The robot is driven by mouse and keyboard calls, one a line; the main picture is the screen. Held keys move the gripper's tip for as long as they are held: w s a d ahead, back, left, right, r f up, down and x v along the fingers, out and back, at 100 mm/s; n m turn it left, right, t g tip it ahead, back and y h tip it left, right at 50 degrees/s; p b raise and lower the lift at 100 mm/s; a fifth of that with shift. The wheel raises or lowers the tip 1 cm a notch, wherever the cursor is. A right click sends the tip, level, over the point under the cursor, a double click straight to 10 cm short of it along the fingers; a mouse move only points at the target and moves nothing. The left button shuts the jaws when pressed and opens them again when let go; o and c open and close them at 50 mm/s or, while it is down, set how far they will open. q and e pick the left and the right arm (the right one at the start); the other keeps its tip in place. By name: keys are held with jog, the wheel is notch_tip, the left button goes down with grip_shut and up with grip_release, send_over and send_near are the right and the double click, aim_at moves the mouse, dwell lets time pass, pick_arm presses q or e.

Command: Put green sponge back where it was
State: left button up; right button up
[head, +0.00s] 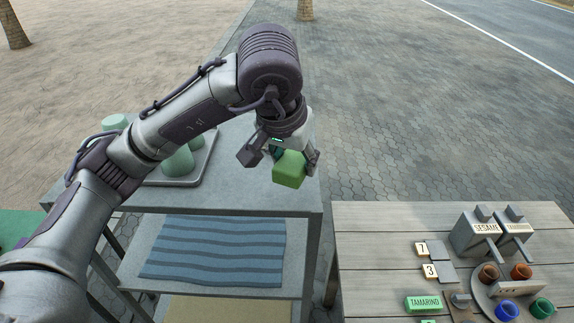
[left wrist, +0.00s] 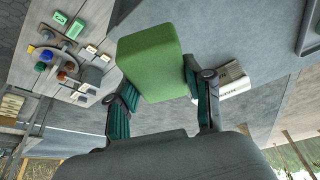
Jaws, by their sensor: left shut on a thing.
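The green sponge (head: 289,169) is a light green block in the head view. My left gripper (head: 281,158) is shut on it and holds it by the right front part of the grey shelf unit (head: 262,196). In the left wrist view the sponge (left wrist: 152,62) sits between the two fingers of my left gripper (left wrist: 160,90), tilted. I cannot tell from the pictures how high it is above the top shelf. My right gripper is not in view.
A tray (head: 207,160) with green cups (head: 179,161) stands on the top shelf, partly behind my arm. A blue striped cloth (head: 213,250) lies on the shelf below. The wooden table (head: 380,228) at right holds dispensers (head: 476,232), small coloured cups (head: 507,310) and a TAMARIND block (head: 424,303).

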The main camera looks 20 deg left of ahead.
aim_at(287, 156)
pick_arm(q)
jog(key=w+a+f, duration=0.1)
jog(key=w+a+p, duration=0.1)
jog(key=shift+w+f, duration=0.3)
jog(key=shift+f, duration=0.05)
notch_tip(287, 156, down, 4)
jog(key=shift+f+p, duration=0.1)
jog(key=shift+p, duration=0.9)
jog(key=shift+f+b, duration=0.2)
jog(key=shift+b, duration=0.2)
jog(key=o, duration=1)
jog(key=shift+r, duration=0.15)
